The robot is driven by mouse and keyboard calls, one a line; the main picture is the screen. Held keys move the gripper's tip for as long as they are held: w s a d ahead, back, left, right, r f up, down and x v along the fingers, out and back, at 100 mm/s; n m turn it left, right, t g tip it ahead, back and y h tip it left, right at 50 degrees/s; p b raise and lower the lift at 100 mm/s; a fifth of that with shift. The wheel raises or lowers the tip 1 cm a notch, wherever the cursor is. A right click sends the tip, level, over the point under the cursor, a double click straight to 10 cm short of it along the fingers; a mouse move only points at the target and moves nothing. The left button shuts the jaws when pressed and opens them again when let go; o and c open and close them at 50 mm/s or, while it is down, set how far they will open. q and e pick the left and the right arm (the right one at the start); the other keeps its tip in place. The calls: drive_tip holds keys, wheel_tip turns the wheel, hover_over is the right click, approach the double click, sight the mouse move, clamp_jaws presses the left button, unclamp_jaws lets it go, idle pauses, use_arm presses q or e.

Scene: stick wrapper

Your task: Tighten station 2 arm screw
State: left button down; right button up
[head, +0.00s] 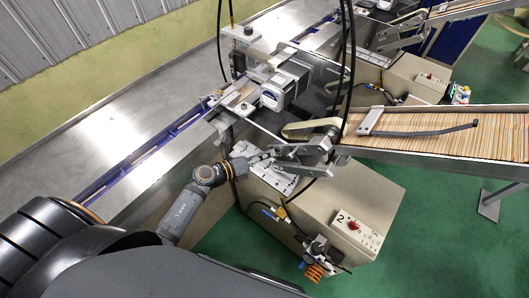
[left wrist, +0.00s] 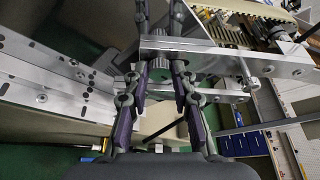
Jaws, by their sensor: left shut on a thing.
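The station 2 arm (head: 305,155) is a bright metal linkage at the lower end of the stick chute, and it also shows in the left wrist view as a plate (left wrist: 215,62). A small knurled screw (left wrist: 158,62) sits on the underside of this plate. My left gripper (head: 264,157) reaches in from the left. In the left wrist view its two dark fingers (left wrist: 159,72) stand on either side of the screw and are shut on it. The screw is too small to make out in the head view. My right gripper is not in view.
The beige station 2 box (head: 320,205) carries a control panel with a red button (head: 353,225). The chute full of sticks (head: 450,135) runs off right. A blue-edged conveyor (head: 150,155) lies left. A slotted metal plate (left wrist: 55,85) is close beside the gripper.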

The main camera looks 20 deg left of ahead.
use_arm(q)
drive_tip(key=shift+m, duration=0.3)
idle(0.4)
drive_tip(key=c, duration=1.1)
unclamp_jaws()
drive_tip(key=v, duration=1.2)
